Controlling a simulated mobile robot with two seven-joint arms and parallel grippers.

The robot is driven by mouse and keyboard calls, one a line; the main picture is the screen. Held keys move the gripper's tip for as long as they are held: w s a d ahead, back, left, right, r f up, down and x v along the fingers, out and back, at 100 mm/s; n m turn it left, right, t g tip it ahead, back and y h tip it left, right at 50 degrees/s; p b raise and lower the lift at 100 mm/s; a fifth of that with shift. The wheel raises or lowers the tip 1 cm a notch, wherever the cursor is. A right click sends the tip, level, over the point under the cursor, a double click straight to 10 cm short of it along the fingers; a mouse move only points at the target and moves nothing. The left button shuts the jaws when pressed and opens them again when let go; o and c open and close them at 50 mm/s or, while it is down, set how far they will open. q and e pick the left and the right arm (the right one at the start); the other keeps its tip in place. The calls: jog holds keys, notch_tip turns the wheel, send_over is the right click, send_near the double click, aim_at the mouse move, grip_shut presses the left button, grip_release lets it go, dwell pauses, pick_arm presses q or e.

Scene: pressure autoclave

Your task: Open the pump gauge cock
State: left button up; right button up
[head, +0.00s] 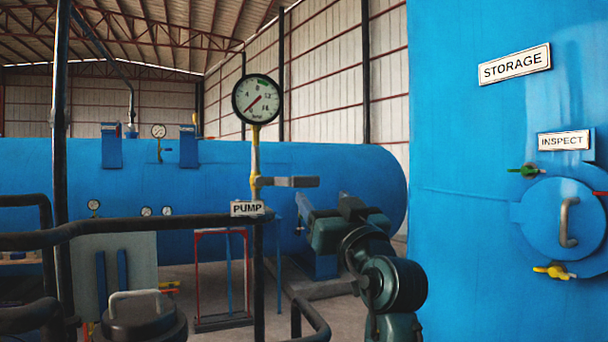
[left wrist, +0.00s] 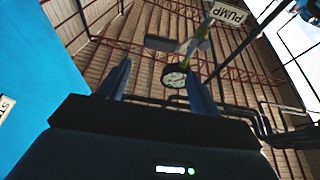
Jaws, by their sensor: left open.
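The pump gauge (head: 257,98) is a round white dial on a yellow stem above the black pipe. The pump gauge cock (head: 256,182) sits low on that stem, with a flat grey handle (head: 292,181) pointing level to the right. The white PUMP sign (head: 247,208) is just below. My left gripper (head: 306,212) is below and right of the handle, apart from it. In the left wrist view my left gripper (left wrist: 158,88) is open and empty. The handle (left wrist: 161,43) shows beyond the fingertips, with the gauge (left wrist: 175,76) between the fingers. My right gripper is not in view.
A black pipe (head: 150,225) runs across the left at the height of the sign. The blue storage tank (head: 465,240), with its inspection hatch (head: 562,218), stands on the right. A large blue horizontal vessel (head: 340,165) lies behind. Open air surrounds the handle's right end.

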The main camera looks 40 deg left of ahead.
aim_at(307, 177)
pick_arm(q)
jog(key=p+x, duration=0.3)
jog(key=x, duration=0.7)
jog(key=shift+d+r+p, duration=0.1)
jog(key=shift+r+p, duration=0.05)
jog(key=shift+p, duration=0.25)
jog(key=shift+w+a+r, duration=0.1)
jog(key=shift+w+a, duration=0.2)
jog(key=shift+a, duration=0.25)
jog(key=shift+c, duration=0.4)
jog(key=c, duration=1)
